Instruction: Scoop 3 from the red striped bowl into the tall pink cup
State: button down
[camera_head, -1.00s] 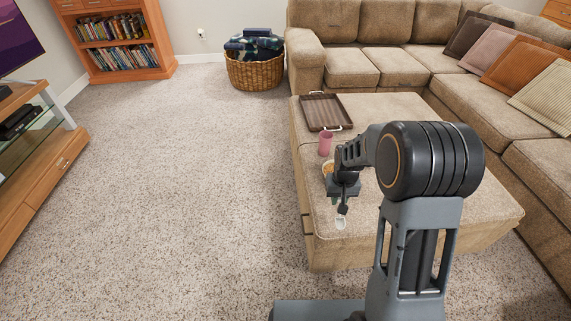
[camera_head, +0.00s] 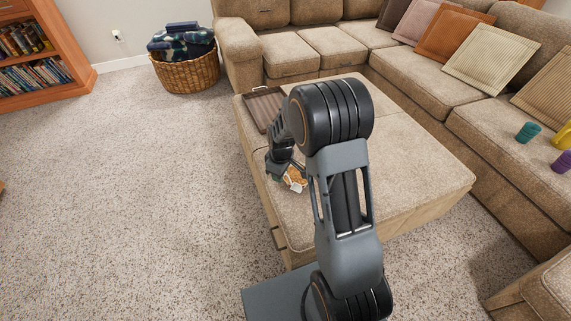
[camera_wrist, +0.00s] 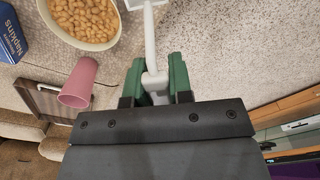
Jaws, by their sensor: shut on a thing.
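My gripper (camera_wrist: 156,80) has green fingers and is shut on the light grey handle of a scoop (camera_wrist: 149,38), whose head is cut off at the top edge of the wrist view. The bowl (camera_wrist: 118,38) lies left of the scoop, full of small tan-orange pieces; only its cream rim and inside show, no red stripes. The pink cup (camera_wrist: 77,82) stands beside the bowl, below it in the wrist view, with nothing visible inside it. In the head view my gripper (camera_head: 281,166) is low over the ottoman, with the bowl (camera_head: 294,178) partly showing beside it; the cup is hidden there.
A brown tray (camera_head: 256,112) lies at the ottoman's (camera_head: 420,165) far end. A blue napkins box (camera_wrist: 12,35) stands near the bowl. Teal (camera_head: 527,132), yellow (camera_head: 563,136) and purple (camera_head: 562,162) items sit on the sofa. A wicker basket (camera_head: 187,73) stands on open carpet.

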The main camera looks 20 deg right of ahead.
jog(key=shift+w+d+f+n+g+y+b, duration=0.3)
jog(key=shift+d+f+n, duration=0.25)
jog(key=shift+f+n, duration=1.6)
jog(key=shift+w+d+f+n+g+y+b, duration=0.2)
jog(key=shift+w+d+f+n, duration=0.55)
jog(key=shift+n, duration=2.65)
jog(key=shift+w+d+f+n+g+y+b, duration=0.1)
jog(key=shift+d+f+n+g+y+b, duration=0.15)
jog(key=shift+f+n, duration=2)
jog(key=shift+w+d+f+n+t+h+b, duration=0.1)
jog(key=shift+w+d+n+t+h+b, duration=0.15)
jog(key=shift+w+d+h+b, duration=0.25)
jog(key=shift+w+d+n+t+h+b, duration=0.15)
jog(key=shift+w+d+n+t+b, duration=0.1)
jog(key=shift+d, duration=0.45)
jog(key=shift+w+d+f+h+b, duration=0.1)
jog(key=shift+w+d+h+b, duration=0.2)
jog(key=shift+d+h, duration=0.2)
notch_tip(320, 180, up, 8)
jog(key=s+a+p, duration=0.1)
jog(key=a+p, duration=0.1)
jog(key=p, duration=0.4)
jog(key=shift+s+a+p, duration=0.35)
jog(key=shift+s+p, duration=0.05)
